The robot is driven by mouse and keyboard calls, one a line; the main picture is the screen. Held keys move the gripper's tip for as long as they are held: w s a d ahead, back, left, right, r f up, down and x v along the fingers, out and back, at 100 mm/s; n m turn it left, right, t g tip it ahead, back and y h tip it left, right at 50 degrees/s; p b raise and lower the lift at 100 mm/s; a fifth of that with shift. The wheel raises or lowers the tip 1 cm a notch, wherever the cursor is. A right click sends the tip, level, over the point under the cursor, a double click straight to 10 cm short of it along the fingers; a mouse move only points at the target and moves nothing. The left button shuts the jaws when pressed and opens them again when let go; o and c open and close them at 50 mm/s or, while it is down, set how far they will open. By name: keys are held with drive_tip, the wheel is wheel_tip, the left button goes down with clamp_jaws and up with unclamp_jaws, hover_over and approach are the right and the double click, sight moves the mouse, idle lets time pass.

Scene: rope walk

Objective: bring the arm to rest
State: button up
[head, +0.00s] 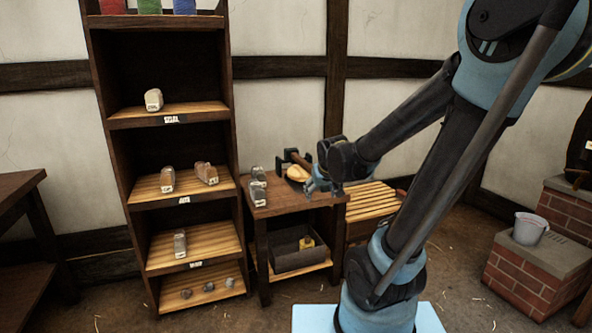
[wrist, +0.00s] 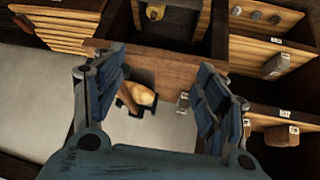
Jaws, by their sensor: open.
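My gripper (head: 318,184) is at the end of my raised arm, above the right side of a small wooden side table (head: 285,207) in the head view. In the wrist view my gripper (wrist: 163,100) shows its two blue fingers wide apart, with nothing held between them. A tan rounded object (wrist: 141,94) with a dark stand lies beyond the fingers in the wrist view. In the head view the tan object (head: 297,173) is on the table beside my gripper.
A tall shelf (head: 117,164) stands left of the table with several labelled blocks. Grey blocks (head: 257,190) sit on the table's left side. A dark bin (head: 287,256) is below. A slatted wooden surface (head: 372,201) and a brick block with a bucket (head: 529,229) lie to the right.

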drive_tip(key=s+d+f+g, duration=0.1)
drive_tip(key=s+d, duration=0.2)
drive_tip(key=s, duration=0.4)
drive_tip(key=s+d+f+m+g, duration=0.1)
drive_tip(key=s+d, duration=0.3)
drive_tip(key=s, duration=0.4)
drive_tip(key=s+d+f+m+g+h, duration=0.1)
drive_tip(key=s+d+f+g, duration=0.2)
drive_tip(key=s, duration=0.5)
drive_tip(key=shift+d+f, duration=0.15)
drive_tip(key=shift+f, duration=0.05)
